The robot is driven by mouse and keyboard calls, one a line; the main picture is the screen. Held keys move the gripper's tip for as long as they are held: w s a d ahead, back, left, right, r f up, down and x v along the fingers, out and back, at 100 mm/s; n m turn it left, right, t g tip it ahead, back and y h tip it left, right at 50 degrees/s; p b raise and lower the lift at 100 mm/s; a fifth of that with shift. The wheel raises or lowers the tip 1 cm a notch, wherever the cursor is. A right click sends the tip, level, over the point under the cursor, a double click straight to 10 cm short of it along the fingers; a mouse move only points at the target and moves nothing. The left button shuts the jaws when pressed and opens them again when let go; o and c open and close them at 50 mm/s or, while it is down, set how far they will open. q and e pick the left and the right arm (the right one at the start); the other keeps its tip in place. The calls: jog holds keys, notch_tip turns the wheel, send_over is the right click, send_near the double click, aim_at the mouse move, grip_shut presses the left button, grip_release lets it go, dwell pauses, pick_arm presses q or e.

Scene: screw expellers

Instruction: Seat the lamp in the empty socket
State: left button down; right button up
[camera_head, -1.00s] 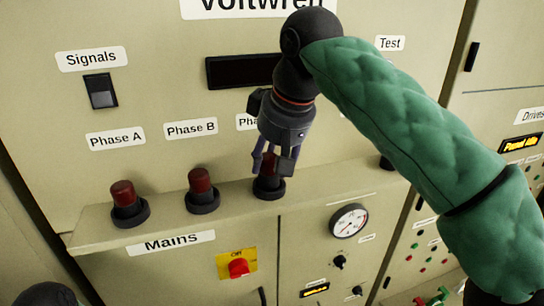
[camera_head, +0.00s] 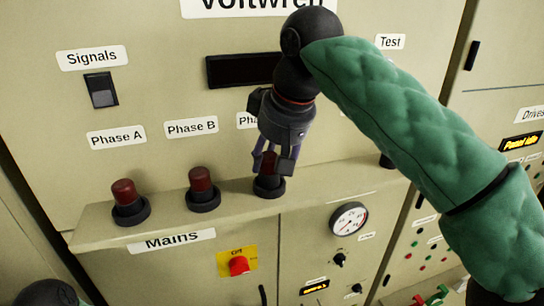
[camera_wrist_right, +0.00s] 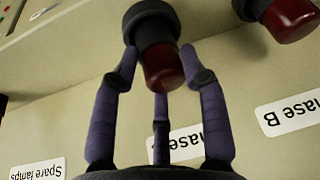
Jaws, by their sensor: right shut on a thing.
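A red lamp (camera_head: 268,164) stands at the third socket (camera_head: 269,188) on the ledge, under a label partly covered by my gripper. My right gripper (camera_head: 274,168) points down with its fingers shut around this lamp. In the right wrist view, the lamp (camera_wrist_right: 163,66) has a red cap and dark base, and its base meets the black socket (camera_wrist_right: 150,17). It looks slightly tilted; I cannot tell how deep it sits. The fingers (camera_wrist_right: 160,75) are on both sides of it, with a third behind. My left gripper is out of view.
Red lamps stand in the Phase A (camera_head: 124,193) and Phase B (camera_head: 201,181) sockets. A dark round part (camera_head: 386,162) on the ledge is mostly behind my right arm. Below are a red Mains switch (camera_head: 239,266) and a gauge (camera_head: 348,220).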

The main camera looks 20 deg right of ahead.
jog(key=shift+f+b, duration=0.45)
jog(key=shift+f, duration=0.1)
jog(key=o, duration=0.9)
jog(key=shift+r, duration=0.1)
jog(key=shift+p+v, duration=1.15)
jog(key=shift+v, duration=0.35)
jog(key=shift+s+r, duration=0.25)
jog(key=shift+r, duration=0.4)
send_near(273, 157)
jog(key=shift+f, duration=0.2)
